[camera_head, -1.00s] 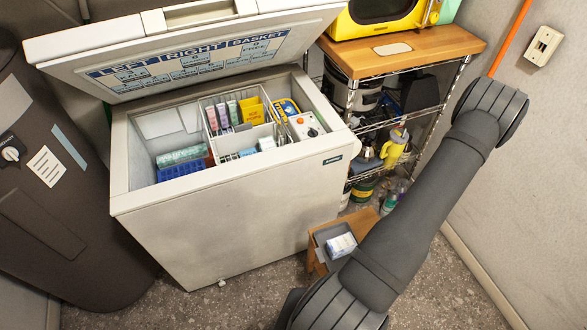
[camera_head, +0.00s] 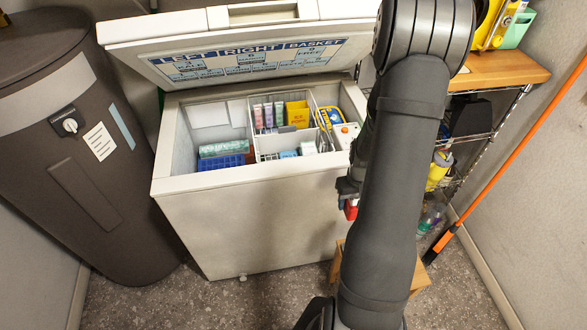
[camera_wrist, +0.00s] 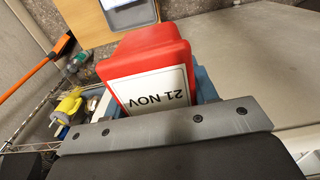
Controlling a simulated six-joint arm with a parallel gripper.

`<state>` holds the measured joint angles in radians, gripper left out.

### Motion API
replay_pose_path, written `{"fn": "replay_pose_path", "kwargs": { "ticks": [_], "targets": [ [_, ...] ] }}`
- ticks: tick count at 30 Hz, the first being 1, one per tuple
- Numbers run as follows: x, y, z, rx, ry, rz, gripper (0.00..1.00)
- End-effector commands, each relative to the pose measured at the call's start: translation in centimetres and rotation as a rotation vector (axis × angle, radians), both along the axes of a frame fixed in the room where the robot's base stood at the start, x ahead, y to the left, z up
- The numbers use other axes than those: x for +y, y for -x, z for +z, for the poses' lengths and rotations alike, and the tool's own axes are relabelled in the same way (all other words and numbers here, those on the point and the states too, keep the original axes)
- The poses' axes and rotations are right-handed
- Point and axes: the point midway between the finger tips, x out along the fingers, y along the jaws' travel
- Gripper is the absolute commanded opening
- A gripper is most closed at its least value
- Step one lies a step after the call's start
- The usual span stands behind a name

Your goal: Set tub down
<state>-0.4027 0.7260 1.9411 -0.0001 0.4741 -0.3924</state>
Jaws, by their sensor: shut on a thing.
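A red tub (camera_wrist: 150,55) with a white label reading "21 NOV" fills the middle of the wrist view, upside down there. My gripper (camera_head: 348,190) is shut on it. Blue parts show at the tub's sides, close to the grey bar of my gripper. In the head view only a small red piece of the tub (camera_head: 351,209) shows below my gripper; my arm hides the rest. The tub is held in the air at the right front of the open chest freezer (camera_head: 255,225).
The freezer's lid (camera_head: 240,60) is up, with "LEFT", "RIGHT" and "BASKET" on it. A wooden stool (camera_head: 420,280) stands on the floor, with a grey tray (camera_wrist: 130,12). A wire shelf (camera_head: 470,140) is at right.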

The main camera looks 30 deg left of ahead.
Motion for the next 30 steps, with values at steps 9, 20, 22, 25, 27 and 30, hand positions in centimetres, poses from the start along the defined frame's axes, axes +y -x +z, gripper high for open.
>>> {"fn": "replay_pose_path", "kwargs": {
  "ticks": [9,20,22,25,27,30],
  "targets": [
    [7.6,7.2,5.3,-0.004,-0.002,0.003,0.21],
    [10.4,11.8,7.8,-0.001,-0.001,-0.008,0.21],
    [11.0,11.5,7.9,-0.001,-0.001,-0.009,0.21],
    [12.4,10.1,7.9,0.000,0.000,-0.010,0.21],
    [13.8,8.7,7.8,0.000,0.000,-0.010,0.21],
    [15.7,6.7,7.9,-0.001,-0.001,-0.010,0.21]
  ]
}}
